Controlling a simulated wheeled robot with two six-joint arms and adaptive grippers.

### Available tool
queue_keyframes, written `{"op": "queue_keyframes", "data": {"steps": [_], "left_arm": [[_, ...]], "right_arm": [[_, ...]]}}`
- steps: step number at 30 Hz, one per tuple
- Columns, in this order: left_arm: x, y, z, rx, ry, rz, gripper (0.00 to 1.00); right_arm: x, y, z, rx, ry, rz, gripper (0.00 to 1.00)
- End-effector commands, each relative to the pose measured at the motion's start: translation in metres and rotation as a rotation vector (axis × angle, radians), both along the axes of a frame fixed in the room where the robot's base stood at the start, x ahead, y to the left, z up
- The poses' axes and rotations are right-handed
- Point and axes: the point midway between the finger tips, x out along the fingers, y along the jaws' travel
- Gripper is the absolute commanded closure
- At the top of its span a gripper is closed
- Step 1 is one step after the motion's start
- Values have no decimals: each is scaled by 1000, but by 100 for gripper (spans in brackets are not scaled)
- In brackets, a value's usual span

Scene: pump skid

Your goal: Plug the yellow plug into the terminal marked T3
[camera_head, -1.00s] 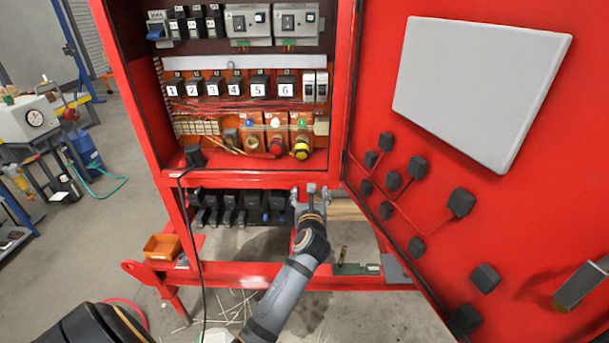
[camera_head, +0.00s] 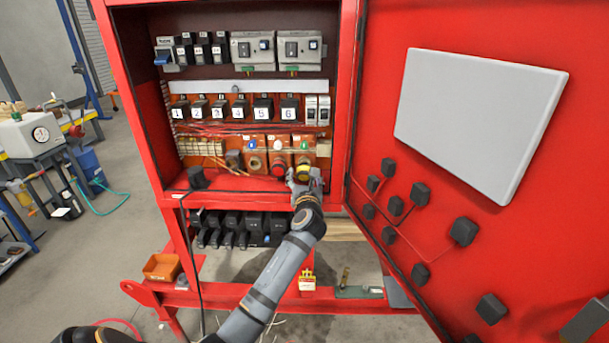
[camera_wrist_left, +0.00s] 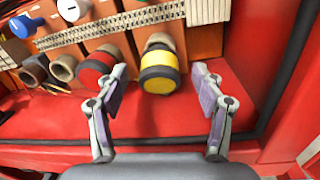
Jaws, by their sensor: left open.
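The yellow plug (camera_head: 303,170) with a black band sits at a tan round socket, rightmost in the terminal row low in the cabinet. In the left wrist view the yellow plug (camera_wrist_left: 158,83) faces me, just beyond and between the fingertips. My left gripper (camera_wrist_left: 160,82) is open, with one finger on either side of the plug and a visible gap on both sides. In the head view my left gripper (camera_head: 306,182) partly covers the plug. A T3 marking cannot be read on any terminal. My right gripper is not in view.
A red plug (camera_wrist_left: 95,75) sits close left of the yellow one, near my left finger. The red cabinet floor (camera_wrist_left: 205,120) is below. The open red door (camera_head: 440,220) stands to the right, and a black plug (camera_head: 198,178) is at the left.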

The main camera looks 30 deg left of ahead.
Motion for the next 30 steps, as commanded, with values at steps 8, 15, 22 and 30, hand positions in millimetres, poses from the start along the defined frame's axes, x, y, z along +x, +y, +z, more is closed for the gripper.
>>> {"op": "queue_keyframes", "data": {"steps": [8,15,22,30], "left_arm": [[7,5,0,0,0,0,32],[7,5,0,0,0,0,51],[6,5,0,0,0,0,82],[6,5,0,0,0,0,85]], "right_arm": [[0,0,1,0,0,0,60],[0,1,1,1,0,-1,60],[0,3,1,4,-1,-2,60],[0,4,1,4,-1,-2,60]]}}
